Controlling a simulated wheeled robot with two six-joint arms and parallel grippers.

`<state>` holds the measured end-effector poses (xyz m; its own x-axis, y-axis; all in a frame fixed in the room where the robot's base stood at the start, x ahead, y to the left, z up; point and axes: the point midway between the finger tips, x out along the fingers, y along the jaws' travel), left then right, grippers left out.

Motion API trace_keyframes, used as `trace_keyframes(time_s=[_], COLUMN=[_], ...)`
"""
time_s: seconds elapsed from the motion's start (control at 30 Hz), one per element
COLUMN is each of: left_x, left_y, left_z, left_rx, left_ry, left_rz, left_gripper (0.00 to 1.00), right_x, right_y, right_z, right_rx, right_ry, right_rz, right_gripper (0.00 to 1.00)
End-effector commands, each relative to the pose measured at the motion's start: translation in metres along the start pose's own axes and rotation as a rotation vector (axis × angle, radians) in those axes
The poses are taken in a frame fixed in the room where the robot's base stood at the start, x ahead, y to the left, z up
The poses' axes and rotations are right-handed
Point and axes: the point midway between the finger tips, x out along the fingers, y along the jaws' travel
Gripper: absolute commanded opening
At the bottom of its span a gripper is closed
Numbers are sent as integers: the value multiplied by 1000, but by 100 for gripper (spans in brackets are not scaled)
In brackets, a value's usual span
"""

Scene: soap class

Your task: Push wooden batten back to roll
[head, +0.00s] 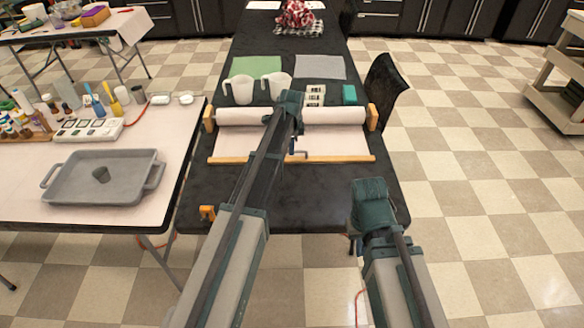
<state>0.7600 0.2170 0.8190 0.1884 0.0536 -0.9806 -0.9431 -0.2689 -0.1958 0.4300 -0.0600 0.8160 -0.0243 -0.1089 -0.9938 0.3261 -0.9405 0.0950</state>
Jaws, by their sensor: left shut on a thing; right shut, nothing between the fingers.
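The wooden batten (340,159) is a long thin light-wood bar across the dark table, at the front edge of a white sheet (240,143). The sheet runs back to the white roll (335,115), held between two wooden end blocks. The batten lies well in front of the roll and roughly parallel to it. My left arm reaches over the sheet, and my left gripper (297,153) is at the middle of the batten, shut on it; the arm partly hides the sheet and roll. My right gripper (355,244) is shut and empty, low by the table's front right corner.
Two white pitchers (239,89), a small white box (315,95) and a teal block (349,95) stand behind the roll. An orange clamp (207,212) is at the front left edge. A left table holds a grey tray (75,190). A dark chair (386,90) is at right.

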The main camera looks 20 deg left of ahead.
Motion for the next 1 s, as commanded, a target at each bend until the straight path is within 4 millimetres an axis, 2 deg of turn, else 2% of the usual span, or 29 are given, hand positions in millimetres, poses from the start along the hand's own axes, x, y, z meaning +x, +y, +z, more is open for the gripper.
trace_keyframes(time_s=[0.03, 0.1, 0.3, 0.4, 0.63, 1.0], left_x=[5, 9, 19, 23, 28, 29], left_y=[-26, -47, -97, -115, -139, -147], left_z=[-2, -1, -1, -1, 0, 0], left_rx=[-1, -1, -1, 0, 0, 0], left_ry=[0, 0, 0, 0, 0, 0], left_rz=[-1, -1, 0, 0, 1, -3], left_gripper=[0, 0, 0, 0, 0, 0], right_x=[0, 0, 0, 0, 0, 0], right_y=[0, 0, 0, 0, 0, 0], right_z=[0, 0, 0, 0, 0, 0], right_rx=[0, 0, 0, 0, 0, 0], right_ry=[0, 0, 0, 0, 0, 0], right_rz=[0, 0, 0, 0, 0, 0], right_gripper=[0, 0, 0, 0, 0, 0])
